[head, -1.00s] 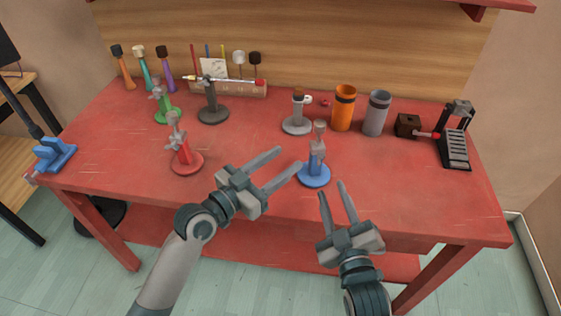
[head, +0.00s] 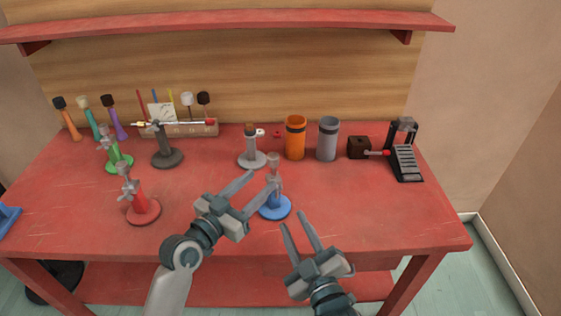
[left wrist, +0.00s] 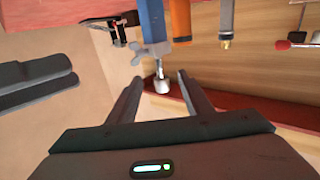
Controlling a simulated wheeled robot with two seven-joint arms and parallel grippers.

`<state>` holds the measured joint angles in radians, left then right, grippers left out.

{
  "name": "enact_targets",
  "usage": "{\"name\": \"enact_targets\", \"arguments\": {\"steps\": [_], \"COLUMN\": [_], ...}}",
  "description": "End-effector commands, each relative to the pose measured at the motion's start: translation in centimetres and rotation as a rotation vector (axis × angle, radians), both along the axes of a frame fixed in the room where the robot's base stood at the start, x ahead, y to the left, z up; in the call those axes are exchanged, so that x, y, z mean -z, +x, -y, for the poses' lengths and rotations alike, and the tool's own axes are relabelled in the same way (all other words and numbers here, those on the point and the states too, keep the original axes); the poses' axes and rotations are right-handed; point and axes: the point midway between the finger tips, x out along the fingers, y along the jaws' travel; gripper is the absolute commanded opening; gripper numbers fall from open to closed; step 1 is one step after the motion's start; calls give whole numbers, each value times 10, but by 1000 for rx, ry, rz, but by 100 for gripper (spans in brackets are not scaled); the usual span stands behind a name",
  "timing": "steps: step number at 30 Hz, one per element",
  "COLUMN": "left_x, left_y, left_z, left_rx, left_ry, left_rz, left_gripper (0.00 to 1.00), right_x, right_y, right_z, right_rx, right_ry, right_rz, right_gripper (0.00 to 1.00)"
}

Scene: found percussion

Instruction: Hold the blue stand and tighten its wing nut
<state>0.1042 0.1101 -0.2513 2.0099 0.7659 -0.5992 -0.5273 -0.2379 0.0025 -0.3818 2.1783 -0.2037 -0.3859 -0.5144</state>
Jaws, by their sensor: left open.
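The blue stand (head: 275,208) stands upright on the red table near its front edge, with a blue base and post and a grey upper part. Its blue post (left wrist: 152,20) and grey wing nut (left wrist: 150,54) show upside down in the left wrist view. My left gripper (head: 263,180) is open, with its fingertips close at the left of the stand's upper part. In the left wrist view, the stand's grey tip appears between the fingers (left wrist: 160,77); I cannot tell whether they touch it. My right gripper (head: 294,220) is open and empty, in front and right of the base.
A red stand (head: 142,211), a green stand (head: 119,164), a dark stand (head: 167,159) and a grey stand (head: 252,160) stand nearby. The front right is clear.

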Motion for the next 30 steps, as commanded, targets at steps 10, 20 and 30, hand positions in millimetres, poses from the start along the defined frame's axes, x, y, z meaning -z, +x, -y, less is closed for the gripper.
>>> {"name": "enact_targets", "arguments": {"steps": [10,20,30], "left_x": [-1,0,0], "left_y": [47,82,90], "left_z": [36,61,67], "left_rx": [0,0,-1], "left_ry": [-2,-1,1], "left_rz": [1,0,1], "left_gripper": [46,46,46], "right_x": [0,0,0], "right_y": [0,0,0], "right_z": [0,0,0], "right_rx": [0,0,0], "right_ry": [0,0,0], "right_rz": [0,0,0], "right_gripper": [31,31,31]}}
